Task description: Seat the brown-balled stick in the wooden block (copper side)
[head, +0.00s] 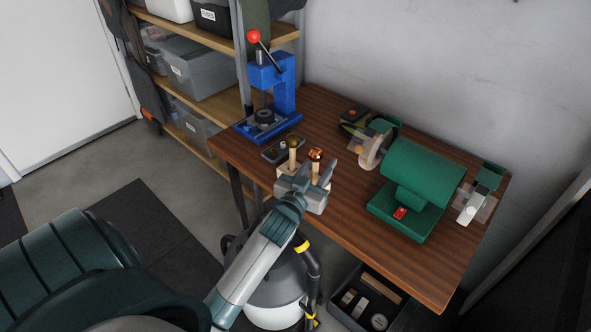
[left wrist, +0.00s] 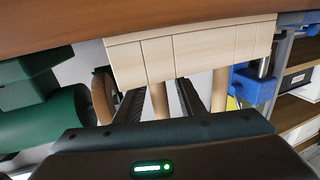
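Two sticks stand upright side by side at the table's front left. One has a dull golden-brown ball (head: 293,142), the other a shiny reddish-brown, coppery ball (head: 316,155). The pale wooden block (left wrist: 190,52) shows in the left wrist view, with both shafts running to its edge; how deep they sit is hidden. My left gripper (head: 314,172) is at the block. Its fingers are apart, with the reddish-balled stick's shaft (left wrist: 160,100) between them and gaps on both sides. The other shaft (left wrist: 219,90) is outside the fingers. My right gripper is not in view.
A blue press (head: 270,95) stands behind left, with a small dark tray (head: 275,154) before it. A green bench grinder (head: 420,180) fills the table's right. Bare wooden tabletop (head: 345,205) lies between block and grinder. An open bin (head: 365,300) is on the floor.

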